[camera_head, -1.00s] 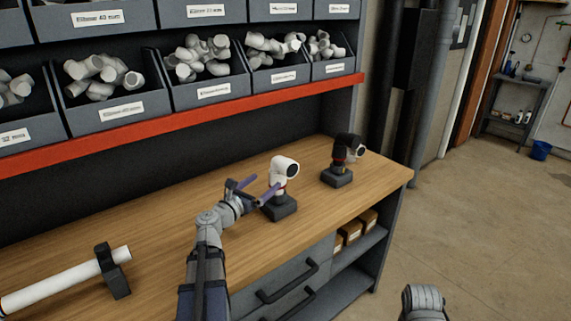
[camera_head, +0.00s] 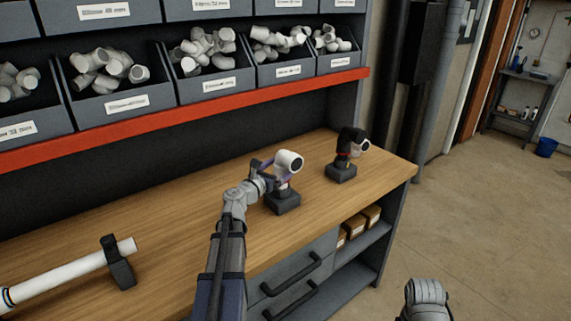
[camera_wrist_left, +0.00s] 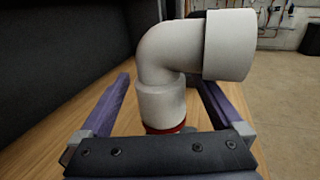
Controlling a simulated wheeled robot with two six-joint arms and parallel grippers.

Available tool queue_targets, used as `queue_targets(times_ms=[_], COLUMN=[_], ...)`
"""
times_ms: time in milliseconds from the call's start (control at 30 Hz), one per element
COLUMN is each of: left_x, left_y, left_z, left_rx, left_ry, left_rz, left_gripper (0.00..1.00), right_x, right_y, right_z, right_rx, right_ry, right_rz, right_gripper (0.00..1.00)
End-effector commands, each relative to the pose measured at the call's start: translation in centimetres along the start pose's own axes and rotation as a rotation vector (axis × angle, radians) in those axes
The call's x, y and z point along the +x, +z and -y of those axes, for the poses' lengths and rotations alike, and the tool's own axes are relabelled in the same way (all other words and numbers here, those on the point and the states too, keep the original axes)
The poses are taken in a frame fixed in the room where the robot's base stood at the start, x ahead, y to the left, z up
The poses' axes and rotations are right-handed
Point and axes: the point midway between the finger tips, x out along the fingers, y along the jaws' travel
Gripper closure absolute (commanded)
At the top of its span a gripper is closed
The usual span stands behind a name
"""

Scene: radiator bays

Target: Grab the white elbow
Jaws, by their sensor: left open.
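The white elbow (camera_head: 288,164) stands upright on a dark block stand (camera_head: 283,202) on the wooden bench. Its upper mouth faces right in the left wrist view, where the elbow (camera_wrist_left: 185,60) fills the middle, with a red ring at its lower end. My left gripper (camera_head: 272,170) is at the elbow, its two purple fingers (camera_wrist_left: 165,105) spread to either side of the elbow's lower part. The fingers are open and gaps show on both sides. My right arm's rounded end shows at the bottom right of the head view, but no right fingers are visible.
A black elbow (camera_head: 350,143) stands on another stand to the right. A white pipe (camera_head: 70,272) rests in a dark holder (camera_head: 118,263) at the left. Bins of white fittings (camera_head: 207,65) sit above a red shelf edge (camera_head: 190,113). The bench between pipe and elbow is clear.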

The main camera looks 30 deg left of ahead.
Motion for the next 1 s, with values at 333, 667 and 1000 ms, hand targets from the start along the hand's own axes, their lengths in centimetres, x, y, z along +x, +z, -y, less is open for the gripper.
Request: queue_targets(times_ms=[333,667,1000], left_x=[-0.11,-0.12,-0.12], left_y=[0.00,0.00,0.01], left_z=[0.01,0.01,0.00], left_rx=[0.000,0.000,0.000], left_ry=[0.001,0.001,0.001], left_rz=[0.000,0.000,0.000], left_gripper=[0.24,0.61,0.89], right_x=[0.00,0.00,0.00], right_y=[0.00,0.00,0.00], right_z=[0.00,0.00,0.00], right_rx=[0.000,0.000,0.000], right_ry=[0.000,0.000,0.000], right_rz=[0.000,0.000,0.000], right_gripper=[0.50,0.50,0.50])
